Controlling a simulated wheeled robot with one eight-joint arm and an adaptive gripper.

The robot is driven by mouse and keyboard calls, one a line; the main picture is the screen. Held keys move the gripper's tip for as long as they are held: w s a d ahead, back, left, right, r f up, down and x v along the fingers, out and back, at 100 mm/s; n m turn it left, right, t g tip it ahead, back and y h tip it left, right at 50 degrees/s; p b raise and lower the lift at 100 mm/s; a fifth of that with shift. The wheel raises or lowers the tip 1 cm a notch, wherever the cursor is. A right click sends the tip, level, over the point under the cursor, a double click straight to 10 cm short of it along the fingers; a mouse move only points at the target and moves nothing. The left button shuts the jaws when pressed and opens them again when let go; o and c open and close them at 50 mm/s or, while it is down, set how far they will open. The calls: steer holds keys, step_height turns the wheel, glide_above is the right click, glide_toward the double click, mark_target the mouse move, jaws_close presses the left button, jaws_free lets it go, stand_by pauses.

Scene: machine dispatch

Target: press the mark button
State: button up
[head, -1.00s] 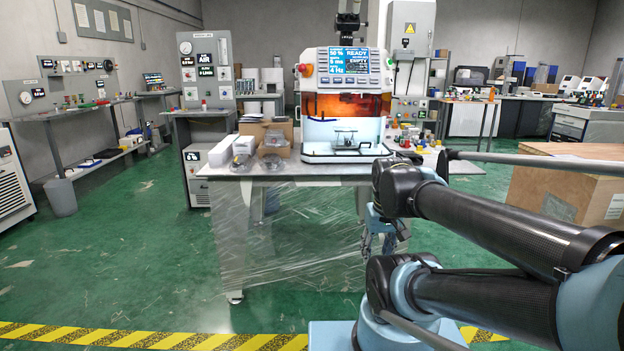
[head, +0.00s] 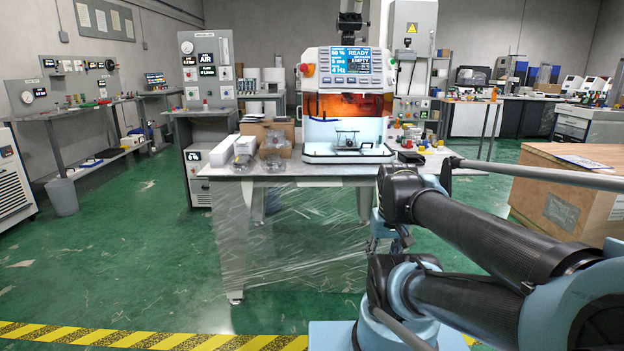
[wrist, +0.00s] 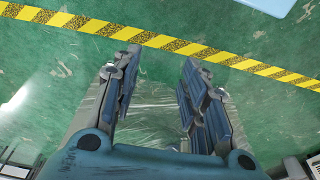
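A red knob (head: 304,69) is on the panel's left side. My gripper (wrist: 157,72) is open and empty in the wrist view, pointing down towards the floor. In the head view it hangs in front of the bench's right part, below the machine, mostly hidden by my arm.
The bench (head: 222,172) has wrapped legs and carries clear bagged parts (head: 272,163) and a cardboard box (head: 268,131) left of the machine. A large wooden crate (head: 565,190) stands at the right. The green floor at the left is free.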

jaws_close()
steer(key=shift+w+f, duration=0.2)
steer(key=shift+w, duration=0.25)
stand_by(0.6)
